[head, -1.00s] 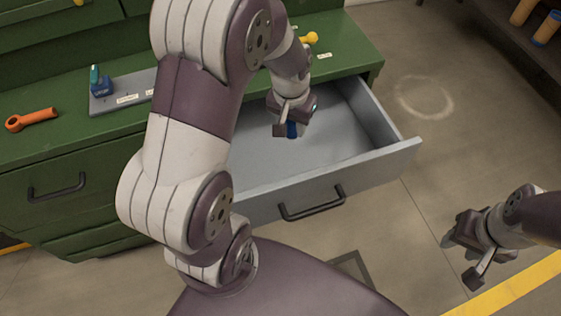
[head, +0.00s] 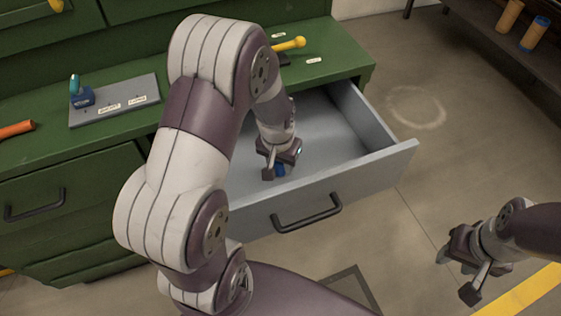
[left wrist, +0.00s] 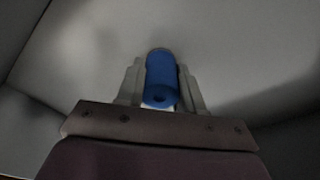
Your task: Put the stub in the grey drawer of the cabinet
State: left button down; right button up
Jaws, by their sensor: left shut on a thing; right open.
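The stub is a small blue cylinder (left wrist: 161,82), seen between the fingers in the left wrist view; a bit of it also shows below the fingers in the head view (head: 280,170). My left gripper (head: 276,168) is shut on the stub, inside the open grey drawer (head: 345,183) and low, close to its floor. I cannot tell whether the stub touches the floor. The drawer is pulled out of the green cabinet (head: 90,165). My right gripper (head: 457,277) is open and empty, over the floor at the lower right.
On the cabinet top are a grey plate (head: 128,105) with a blue and teal item (head: 80,95), an orange tool (head: 15,130) and a yellow-handled tool (head: 288,45). A shelf with rollers (head: 509,15) stands at the upper right. The drawer's right part is clear.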

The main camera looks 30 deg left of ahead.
aim_at(278, 163)
pick_arm(q)
jog(key=c, duration=0.7)
grip_release()
jog(key=shift+f, duration=0.1)
jog(key=r+p, duration=0.1)
jog(key=r, duration=0.3)
jog(key=s+r+p, duration=0.1)
jog(key=r, duration=0.3)
jog(key=r+p, duration=0.1)
jog(key=r, duration=0.3)
jog(key=shift+s+r, duration=0.15)
jog(key=shift+s, duration=0.05)
